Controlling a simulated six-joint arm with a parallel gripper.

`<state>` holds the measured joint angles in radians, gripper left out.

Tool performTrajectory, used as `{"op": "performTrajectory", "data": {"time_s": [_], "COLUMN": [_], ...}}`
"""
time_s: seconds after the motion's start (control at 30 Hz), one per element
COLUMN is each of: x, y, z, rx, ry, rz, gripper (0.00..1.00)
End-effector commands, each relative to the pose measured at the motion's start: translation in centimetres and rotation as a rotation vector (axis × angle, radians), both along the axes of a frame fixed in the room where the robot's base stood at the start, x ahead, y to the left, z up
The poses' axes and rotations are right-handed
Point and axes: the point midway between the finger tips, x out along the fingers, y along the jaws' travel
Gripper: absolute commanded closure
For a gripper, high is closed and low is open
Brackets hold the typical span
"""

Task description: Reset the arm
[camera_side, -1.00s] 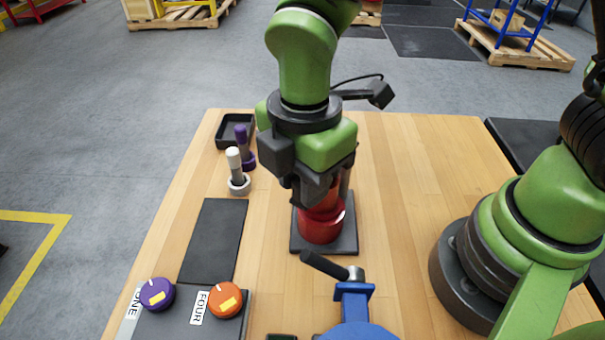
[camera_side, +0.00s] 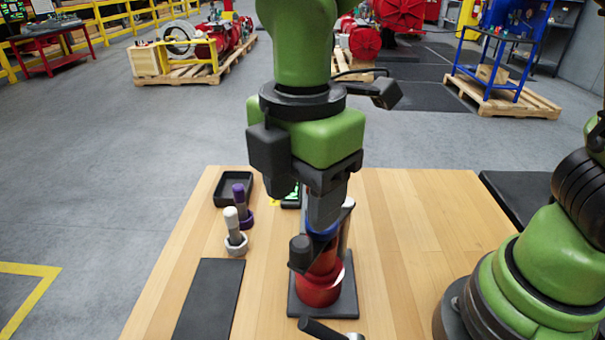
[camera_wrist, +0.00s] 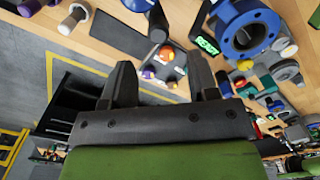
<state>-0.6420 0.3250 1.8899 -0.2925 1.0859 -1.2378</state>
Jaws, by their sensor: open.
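The red valve actuator (camera_side: 318,290) stands upright on a dark square base plate (camera_side: 345,305) in the side view. A blue band and a dark knob-like part (camera_side: 300,252) show near its top. My gripper (camera_side: 322,215) points down just above it and overlaps its top in the picture, so I cannot tell whether they touch. In the wrist view my gripper (camera_wrist: 160,65) has its two fingers apart with nothing between the tips. A blue round flanged part (camera_wrist: 252,35) lies beyond the right finger there. A small screen (camera_wrist: 203,40) with green lettering shows beside it.
White (camera_side: 233,230) and purple (camera_side: 241,205) pegs stand left of the actuator, before a black tray (camera_side: 233,188). A dark mat (camera_side: 208,300) lies at front left. Orange (camera_wrist: 168,52) and purple knobs show in the wrist view.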

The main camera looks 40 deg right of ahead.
Motion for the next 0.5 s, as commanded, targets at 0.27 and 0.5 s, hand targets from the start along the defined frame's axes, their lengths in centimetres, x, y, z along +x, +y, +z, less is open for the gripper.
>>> {"op": "performTrajectory", "data": {"time_s": [0.27, 0.5], "x": [0.0, 0.0], "y": [0.0, 0.0], "z": [2.2, 2.2], "rx": [0.0, 0.0], "ry": [0.001, 0.001], "rz": [-0.001, 0.0], "gripper": [0.46, 0.46]}}
